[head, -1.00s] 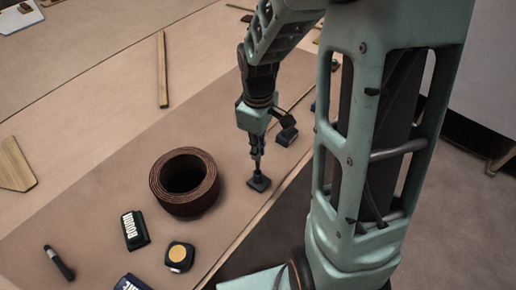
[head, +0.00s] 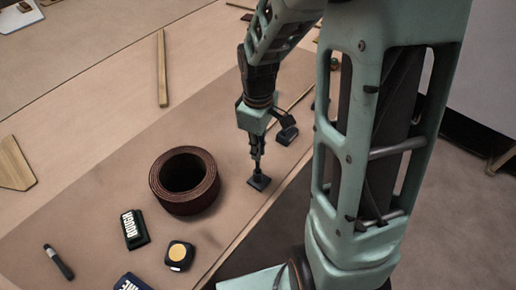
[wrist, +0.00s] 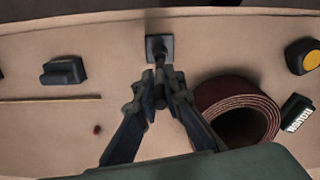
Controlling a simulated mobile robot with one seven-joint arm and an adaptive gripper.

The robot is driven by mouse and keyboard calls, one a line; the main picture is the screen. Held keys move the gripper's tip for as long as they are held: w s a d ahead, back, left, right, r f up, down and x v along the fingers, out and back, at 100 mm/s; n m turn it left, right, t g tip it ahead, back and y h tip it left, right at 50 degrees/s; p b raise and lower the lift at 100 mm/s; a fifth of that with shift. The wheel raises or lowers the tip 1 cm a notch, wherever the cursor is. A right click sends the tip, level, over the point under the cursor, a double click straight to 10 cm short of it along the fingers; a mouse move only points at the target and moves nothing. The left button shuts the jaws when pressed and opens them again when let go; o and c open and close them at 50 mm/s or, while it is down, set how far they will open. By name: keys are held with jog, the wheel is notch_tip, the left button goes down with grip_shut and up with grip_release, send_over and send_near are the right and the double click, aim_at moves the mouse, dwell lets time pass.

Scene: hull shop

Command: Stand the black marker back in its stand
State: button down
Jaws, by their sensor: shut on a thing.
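The black marker (wrist: 159,88) is between the fingers of my gripper (wrist: 160,103), which is shut on it. It points down at the stand, a small dark square block (wrist: 160,47) on the bench. In the head view my gripper (head: 257,150) is directly above the stand (head: 259,182), and the marker's thin lower part (head: 257,169) appears upright and reaches the stand. I cannot tell how deep it sits in the stand. The fingers hide much of the marker.
A brown roll (head: 185,182) lies left of the stand. A dark block (head: 287,135) is behind it. A labelled block (head: 135,229), a yellow-topped case (head: 179,256) and a slim dark tool (head: 59,262) lie nearer. The bench edge runs close on the right.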

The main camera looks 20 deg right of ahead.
aim_at(258, 166)
jog(key=shift+f+b, duration=1)
jog(key=shift+f, duration=0.6)
dwell(2.8)
jog(key=c, duration=2)
grip_release()
jog(key=shift+o, duration=0.2)
notch_tip(258, 166, up, 12)
jog(key=shift+r, duration=0.1)
